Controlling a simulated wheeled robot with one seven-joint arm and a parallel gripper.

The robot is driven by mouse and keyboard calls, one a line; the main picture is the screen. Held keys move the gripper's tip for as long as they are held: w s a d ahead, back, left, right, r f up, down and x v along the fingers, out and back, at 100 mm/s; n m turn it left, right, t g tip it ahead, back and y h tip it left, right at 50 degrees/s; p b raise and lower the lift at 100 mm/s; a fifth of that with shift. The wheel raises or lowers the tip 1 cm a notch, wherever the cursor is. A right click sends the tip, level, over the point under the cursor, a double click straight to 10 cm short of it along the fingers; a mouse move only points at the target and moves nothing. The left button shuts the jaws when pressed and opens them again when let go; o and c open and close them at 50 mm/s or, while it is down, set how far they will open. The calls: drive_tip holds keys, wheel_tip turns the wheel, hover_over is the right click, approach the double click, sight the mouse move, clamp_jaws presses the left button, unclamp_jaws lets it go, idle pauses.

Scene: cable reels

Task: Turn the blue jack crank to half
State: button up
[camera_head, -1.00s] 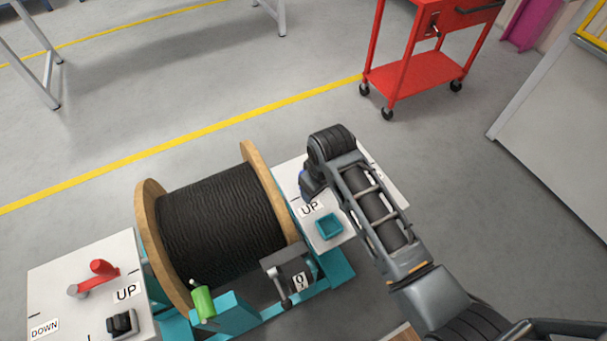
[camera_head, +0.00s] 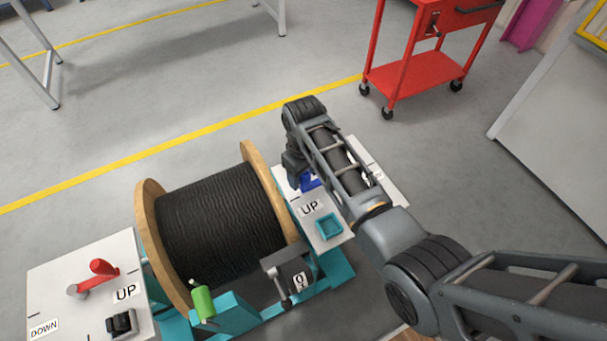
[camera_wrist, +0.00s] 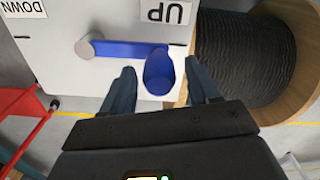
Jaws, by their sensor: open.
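The blue jack crank (camera_wrist: 128,49) lies on a white panel in the wrist view, with a grey hub (camera_wrist: 84,48) at its left end. Its arm reaches right, just beneath the upside-down UP label (camera_wrist: 166,11), and carries a blue handle (camera_wrist: 158,75). My gripper (camera_wrist: 160,68) is open, with one finger on each side of the handle; I cannot tell whether they touch it. In the head view only a bit of the blue crank (camera_head: 310,181) shows beside my gripper (camera_head: 296,178), the rest hidden by my arm.
A wooden cable reel (camera_head: 222,215) with black cable stands left of the panel (camera_head: 325,243). A teal square part (camera_head: 329,226) sits near the UP label. A red crank (camera_head: 97,275) is on the far-left panel. A red cart (camera_head: 418,73) stands behind.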

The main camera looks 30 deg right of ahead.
drive_tip(key=shift+f, duration=0.4)
drive_tip(key=shift+c, duration=0.2)
clamp_jaws()
